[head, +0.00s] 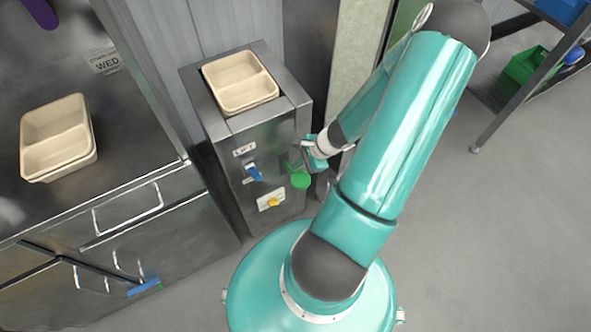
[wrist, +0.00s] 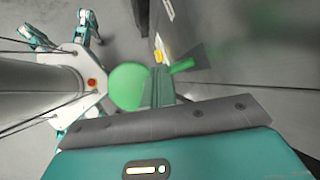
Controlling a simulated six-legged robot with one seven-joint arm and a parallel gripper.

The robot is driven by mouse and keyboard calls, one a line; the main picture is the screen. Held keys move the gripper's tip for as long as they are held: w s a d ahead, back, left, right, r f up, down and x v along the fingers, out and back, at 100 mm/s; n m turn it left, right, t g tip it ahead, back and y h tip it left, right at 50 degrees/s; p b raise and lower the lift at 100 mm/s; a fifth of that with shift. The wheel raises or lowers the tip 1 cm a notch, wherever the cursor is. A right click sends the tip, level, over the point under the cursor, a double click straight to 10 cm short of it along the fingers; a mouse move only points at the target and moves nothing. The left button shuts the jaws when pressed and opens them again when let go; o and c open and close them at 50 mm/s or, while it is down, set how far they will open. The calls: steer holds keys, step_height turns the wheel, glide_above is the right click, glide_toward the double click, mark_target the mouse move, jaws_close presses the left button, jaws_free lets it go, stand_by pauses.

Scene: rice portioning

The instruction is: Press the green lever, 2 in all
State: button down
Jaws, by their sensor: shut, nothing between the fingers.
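The green lever has a round green paddle (head: 299,179) on the right part of a metal dispenser's front. In the wrist view the round paddle (wrist: 128,86) is close to the fingers on their left, and a green bar (wrist: 182,66) shows on their right. My gripper (head: 298,161) is shut and empty, just above the paddle in the head view. Its fingers (wrist: 160,86) overlap the lever in the wrist view. I cannot tell whether they touch it.
The metal dispenser (head: 218,133) carries a two-part beige tray (head: 240,82) on top, with a blue lever (head: 254,172) and a yellow knob (head: 273,202) on its front. Another beige tray (head: 58,137) sits on the left counter.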

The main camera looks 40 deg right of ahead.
mark_target(302, 173)
steer(key=shift+s+a+f, duration=0.1)
steer(key=shift+s+f, duration=0.1)
steer(key=shift+f, duration=0.5)
steer(key=shift+s+a+f, duration=0.1)
steer(key=shift+s+f, duration=0.15)
steer(key=shift+f, duration=0.45)
steer(key=shift+s+f, duration=0.2)
steer(key=shift+f, duration=0.5)
stand_by(2.1)
steer(key=shift+r, duration=0.1)
stand_by(0.4)
steer(key=shift+w+d+r, duration=0.1)
steer(key=shift+w+r, duration=0.2)
steer(key=shift+r, duration=0.6)
steer(key=shift+w+d+r, duration=0.1)
steer(key=shift+w+r, duration=0.15)
steer(key=shift+r, duration=0.65)
steer(key=shift+w+d+r, duration=0.1)
steer(key=shift+w+r, duration=0.2)
steer(key=shift+r, duration=0.6)
steer(key=shift+w+d+r, duration=0.1)
steer(key=shift+w+r, duration=0.15)
steer(key=shift+r, duration=0.55)
steer(key=shift+w+d+r, duration=0.1)
steer(key=shift+w+r, duration=0.15)
steer(key=shift+r, duration=0.55)
steer(key=shift+w+r, duration=0.25)
steer(key=shift+r, duration=0.55)
